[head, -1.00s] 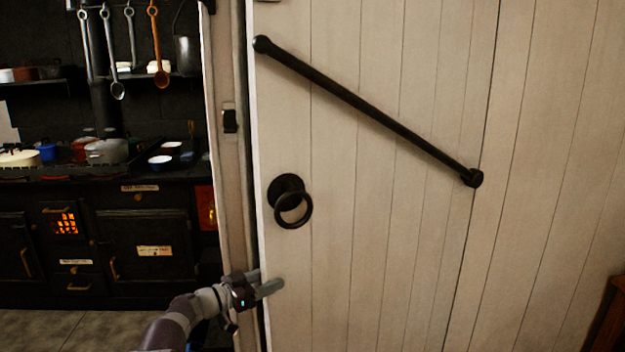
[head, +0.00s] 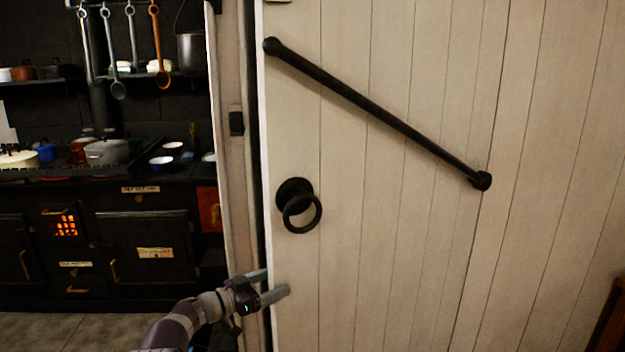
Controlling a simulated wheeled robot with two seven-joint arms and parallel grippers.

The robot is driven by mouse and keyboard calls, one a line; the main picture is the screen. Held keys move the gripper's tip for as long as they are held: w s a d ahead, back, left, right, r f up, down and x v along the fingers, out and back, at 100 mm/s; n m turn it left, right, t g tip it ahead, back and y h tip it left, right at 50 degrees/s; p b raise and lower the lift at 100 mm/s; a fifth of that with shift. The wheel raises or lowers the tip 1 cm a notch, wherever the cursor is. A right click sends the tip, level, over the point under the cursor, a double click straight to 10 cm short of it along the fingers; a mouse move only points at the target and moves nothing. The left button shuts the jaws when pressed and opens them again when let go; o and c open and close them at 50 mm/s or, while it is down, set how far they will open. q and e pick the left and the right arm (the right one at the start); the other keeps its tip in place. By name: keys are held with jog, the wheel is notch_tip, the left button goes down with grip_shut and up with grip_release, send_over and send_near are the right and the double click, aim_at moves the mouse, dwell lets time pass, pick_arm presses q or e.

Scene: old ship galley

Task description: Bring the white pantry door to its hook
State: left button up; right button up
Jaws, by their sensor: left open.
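The white pantry door (head: 400,220) is made of pale vertical planks and fills the right of the head view. It carries a slanting black bar (head: 375,112) and a black ring handle (head: 300,206). A narrow dark gap shows between its left edge and the pale door frame (head: 234,180). My left gripper (head: 278,284) is open, below and left of the ring, with its fingers at the door's left edge. I cannot tell whether the fingers touch the door. I cannot make out a hook for certain. My right gripper is not in view.
A black stove (head: 120,240) with pots stands beyond the frame at left. Ladles hang above it. A dark latch plate (head: 236,120) sits on the frame. A brown wooden piece (head: 610,325) shows at lower right. Some tiled floor (head: 60,330) is clear at lower left.

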pick_arm(q)
jog(key=p+v, duration=0.3)
jog(key=v, duration=0.7)
jog(key=shift+r+p, duration=0.2)
jog(key=shift+p, duration=0.2)
jog(key=shift+s, duration=0.15)
